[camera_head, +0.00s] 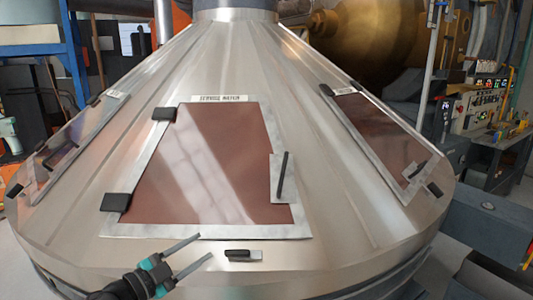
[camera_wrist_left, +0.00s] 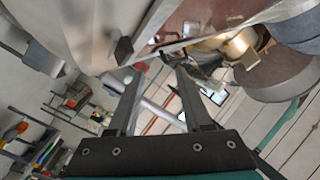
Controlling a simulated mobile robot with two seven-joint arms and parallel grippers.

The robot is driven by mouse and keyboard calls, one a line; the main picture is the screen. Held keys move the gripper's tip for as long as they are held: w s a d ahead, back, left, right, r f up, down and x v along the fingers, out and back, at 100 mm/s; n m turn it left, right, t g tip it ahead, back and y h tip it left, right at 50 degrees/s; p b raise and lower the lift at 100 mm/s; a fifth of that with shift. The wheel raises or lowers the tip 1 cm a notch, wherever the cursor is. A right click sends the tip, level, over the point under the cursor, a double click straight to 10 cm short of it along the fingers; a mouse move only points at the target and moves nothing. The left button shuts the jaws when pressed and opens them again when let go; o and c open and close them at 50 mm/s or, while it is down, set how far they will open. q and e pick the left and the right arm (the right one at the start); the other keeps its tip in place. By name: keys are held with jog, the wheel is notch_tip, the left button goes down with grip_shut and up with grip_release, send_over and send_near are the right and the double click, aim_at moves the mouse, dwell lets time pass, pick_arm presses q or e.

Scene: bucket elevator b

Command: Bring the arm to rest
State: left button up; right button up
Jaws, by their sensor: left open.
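My left gripper (camera_head: 205,246) is at the bottom of the head view, in front of the lower rim of a large metal cone (camera_head: 245,65). Its two grey fingers are apart with nothing between them. They also show spread and empty in the left wrist view (camera_wrist_left: 160,76). The front hatch (camera_head: 205,160) on the cone has a reddish-brown panel in a pale frame, with two black hinges on its left and a dark handle (camera_head: 282,175) on its right. It looks closed. A small black latch (camera_head: 240,254) sits below it. My right gripper is not in view.
A second hatch (camera_head: 380,140) is on the cone's right side and another (camera_head: 80,140) on its left. A control panel (camera_head: 490,95) stands at the far right, near a grey beam (camera_head: 495,222). Some floor is free at the lower left.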

pick_arm(q)
jog(key=s+a+f+n+g+y, duration=0.1)
jog(key=s+f+n+g+y, duration=0.1)
jog(key=s+f+n+y, duration=1.05)
jog(key=s+f+n+g+h, duration=0.2)
jog(key=s+g, duration=0.6)
jog(key=s, duration=1.3)
jog(key=s+f+g+b, duration=0.3)
jog(key=f+b, duration=0.5)
jog(key=f, duration=2.3)
jog(key=s+a+f+b, duration=0.1)
jog(key=s+f+b, duration=0.5)
jog(key=s+f, duration=0.9)
jog(key=shift+s+a+f, duration=0.2)
jog(key=shift+a+f, duration=0.2)
jog(key=shift+f, duration=1.55)
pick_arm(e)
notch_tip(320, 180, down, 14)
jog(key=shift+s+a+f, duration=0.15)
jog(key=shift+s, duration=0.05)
